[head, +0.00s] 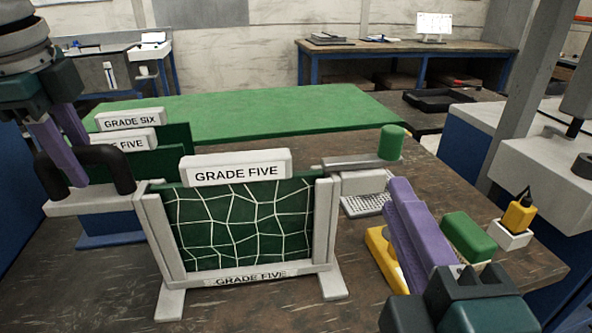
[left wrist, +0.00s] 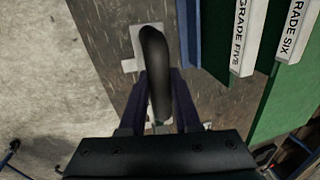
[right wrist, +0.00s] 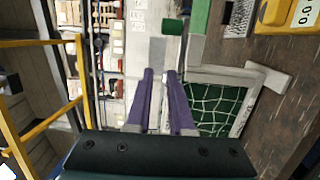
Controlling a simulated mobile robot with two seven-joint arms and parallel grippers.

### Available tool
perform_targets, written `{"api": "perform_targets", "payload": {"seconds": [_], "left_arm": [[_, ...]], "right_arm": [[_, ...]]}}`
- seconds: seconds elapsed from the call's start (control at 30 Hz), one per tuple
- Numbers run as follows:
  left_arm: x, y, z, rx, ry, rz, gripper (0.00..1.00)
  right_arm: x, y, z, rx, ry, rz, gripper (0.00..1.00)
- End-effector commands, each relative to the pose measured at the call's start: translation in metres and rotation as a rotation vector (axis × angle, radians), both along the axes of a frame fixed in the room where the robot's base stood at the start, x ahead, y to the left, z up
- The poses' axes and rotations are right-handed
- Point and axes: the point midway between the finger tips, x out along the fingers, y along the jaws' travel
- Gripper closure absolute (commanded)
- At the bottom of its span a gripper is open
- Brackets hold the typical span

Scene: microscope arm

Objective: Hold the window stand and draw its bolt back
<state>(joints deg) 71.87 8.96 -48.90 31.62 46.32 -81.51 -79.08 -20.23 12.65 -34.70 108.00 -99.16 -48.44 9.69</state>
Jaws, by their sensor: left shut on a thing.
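The window stand (head: 325,225) is a grey frame around a dark green panel with white crack lines, labelled "GRADE FIVE", upright on the bench. My left gripper (head: 92,165) is shut on the black handle (head: 125,170) at its left side; the left wrist view shows the handle (left wrist: 155,60) between the fingers. The bolt, a grey bar with a green knob (head: 391,143), sticks out at the upper right. The knob also shows in the right wrist view (right wrist: 200,14). My right gripper (right wrist: 158,74) is narrowly open and empty, apart from the knob and nearer the camera.
Behind the stand are more labelled panels (head: 130,118) and a green mat (head: 260,112). To the right lie a keyboard-like grid (head: 364,204), a yellow device (head: 380,250), a green block (head: 468,237) and a small yellow bottle (head: 518,216). A grey machine stands at far right.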

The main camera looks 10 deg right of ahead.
Motion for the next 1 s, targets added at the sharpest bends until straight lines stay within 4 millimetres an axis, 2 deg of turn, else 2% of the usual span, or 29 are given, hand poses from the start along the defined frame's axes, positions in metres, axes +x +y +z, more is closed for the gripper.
{"api": "perform_targets", "payload": {"seconds": [0.03,0.17,0.2,0.3,0.4,0.53,0.67,0.77,0.87,1.0], "left_arm": [[-0.001,0.001,-0.001,0.003,0.004,-0.002,1.0],[-0.001,0.0,-0.001,0.002,0.004,-0.002,1.0],[-0.001,0.0,-0.001,0.002,0.004,-0.002,1.0],[-0.001,0.0,-0.001,0.002,0.004,-0.003,1.0],[-0.001,0.0,-0.001,0.002,0.003,-0.003,1.0],[-0.001,0.0,-0.001,0.002,0.003,-0.003,1.0],[-0.001,0.0,-0.001,0.002,0.003,-0.003,1.0],[-0.001,0.0,-0.001,0.002,0.003,-0.003,1.0],[-0.001,0.0,-0.001,0.001,0.003,-0.002,1.0],[-0.001,0.0,-0.001,0.001,0.003,-0.002,1.0]], "right_arm": [[0.011,0.012,0.009,-0.004,-0.031,0.061,0.73],[0.041,0.063,0.04,-0.034,-0.124,0.325,0.58],[0.049,0.082,0.05,-0.056,-0.148,0.425,0.54],[0.06,0.127,0.069,-0.133,-0.182,0.675,0.43],[0.063,0.162,0.075,-0.241,-0.165,0.9,0.31],[0.063,0.185,0.069,-0.42,-0.071,1.137,0.31],[0.069,0.18,0.055,-0.625,0.101,1.288,0.31],[0.079,0.156,0.045,-0.784,0.277,1.334,0.31],[0.092,0.117,0.043,-0.929,0.485,1.314,0.31],[0.107,0.05,0.056,-1.074,0.784,1.19,0.31]]}}
